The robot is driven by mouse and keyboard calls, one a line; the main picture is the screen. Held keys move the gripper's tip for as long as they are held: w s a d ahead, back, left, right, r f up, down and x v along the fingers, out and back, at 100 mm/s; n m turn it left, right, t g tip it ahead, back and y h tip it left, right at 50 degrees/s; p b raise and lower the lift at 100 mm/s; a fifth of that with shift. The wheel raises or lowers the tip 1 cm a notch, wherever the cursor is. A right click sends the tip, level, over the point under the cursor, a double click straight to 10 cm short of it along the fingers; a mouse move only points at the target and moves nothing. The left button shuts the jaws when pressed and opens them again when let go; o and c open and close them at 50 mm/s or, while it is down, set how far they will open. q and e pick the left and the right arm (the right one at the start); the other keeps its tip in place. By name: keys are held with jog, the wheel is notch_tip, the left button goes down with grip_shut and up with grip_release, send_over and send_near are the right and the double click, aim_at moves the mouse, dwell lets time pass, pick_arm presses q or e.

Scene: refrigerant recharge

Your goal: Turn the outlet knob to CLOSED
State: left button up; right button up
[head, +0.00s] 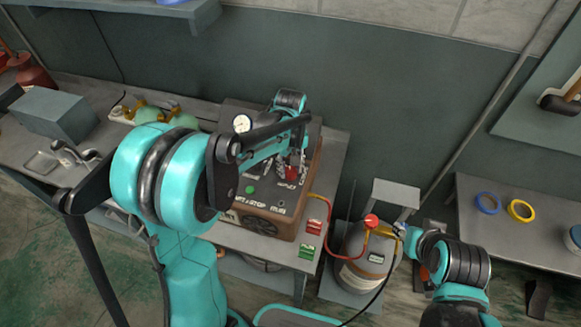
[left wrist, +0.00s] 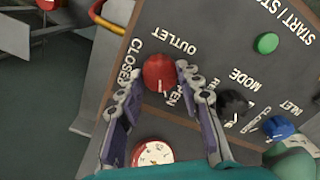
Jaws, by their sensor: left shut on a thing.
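The red outlet knob (left wrist: 158,72) is on the dark sloped panel (left wrist: 125,75) of the recovery machine, under the word OUTLET. CLOSED is printed to its left in the left wrist view, and OPEN, partly hidden, at its lower right. A small pale mark shows on the knob's lower side, nearer OPEN. My left gripper (left wrist: 161,75) is shut on the knob, a finger on each side. In the head view the knob (head: 291,172) shows below my left gripper (head: 295,160). My right gripper (head: 402,232) is by the tank valve; its fingers are too unclear to read.
A green button (left wrist: 267,43), a black mode knob (left wrist: 232,102) and a blue inlet knob (left wrist: 278,127) share the panel. A gauge (left wrist: 152,153) is close to my left fingers. The grey tank (head: 362,255) with red and black hoses stands right of the bench.

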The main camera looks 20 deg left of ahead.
aim_at(291, 170)
pick_arm(q)
jog(key=m, duration=1.1)
jog(key=shift+m, duration=1.9)
jog(key=o, duration=1.2)
jog(key=shift+c, duration=0.2)
notch_tip(291, 170, up, 12)
